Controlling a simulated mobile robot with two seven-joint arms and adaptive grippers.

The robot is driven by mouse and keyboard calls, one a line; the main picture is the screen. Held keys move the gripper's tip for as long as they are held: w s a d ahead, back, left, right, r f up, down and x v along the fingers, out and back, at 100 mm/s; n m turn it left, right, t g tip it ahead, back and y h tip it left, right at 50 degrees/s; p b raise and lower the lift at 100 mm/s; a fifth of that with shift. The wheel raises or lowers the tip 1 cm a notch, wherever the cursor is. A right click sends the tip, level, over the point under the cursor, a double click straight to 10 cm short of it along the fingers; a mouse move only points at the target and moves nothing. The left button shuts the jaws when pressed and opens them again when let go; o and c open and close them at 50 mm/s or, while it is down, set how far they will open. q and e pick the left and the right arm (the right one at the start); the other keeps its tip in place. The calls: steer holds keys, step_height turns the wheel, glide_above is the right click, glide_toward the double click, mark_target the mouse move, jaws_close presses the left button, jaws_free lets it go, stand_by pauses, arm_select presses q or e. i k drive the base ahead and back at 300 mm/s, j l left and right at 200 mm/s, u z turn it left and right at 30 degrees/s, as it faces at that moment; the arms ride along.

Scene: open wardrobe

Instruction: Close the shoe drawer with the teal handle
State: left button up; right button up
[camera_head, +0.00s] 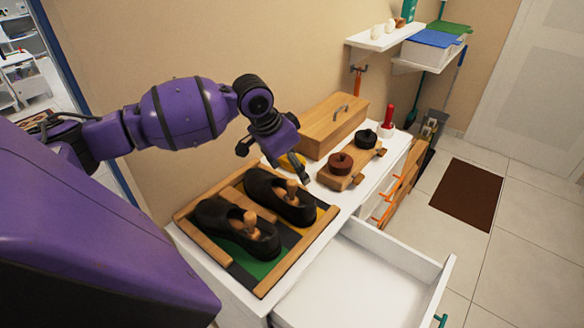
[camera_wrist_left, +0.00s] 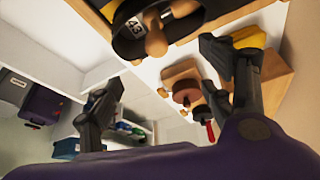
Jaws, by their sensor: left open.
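The white shoe drawer (camera_head: 350,285) is pulled open from the white cabinet and looks empty where it shows. Its teal handle (camera_head: 441,320) is on the drawer front at the bottom edge of the head view, partly cut off. My left gripper (camera_head: 273,164) is above the cabinet top, beyond the shoes and well away from the handle. It is open with nothing between its fingers, which also show spread in the left wrist view (camera_wrist_left: 165,68). My right gripper is not in view.
Black shoes (camera_head: 290,203) with wooden shoe trees sit on a wooden-framed tray (camera_head: 188,212). Behind are a wooden box (camera_head: 330,125) and a wooden stand (camera_head: 345,182) with round knobs. Wall shelves (camera_head: 383,41) hang at the back.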

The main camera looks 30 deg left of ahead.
mark_target(365, 277)
steer(key=k+l, duration=0.85)
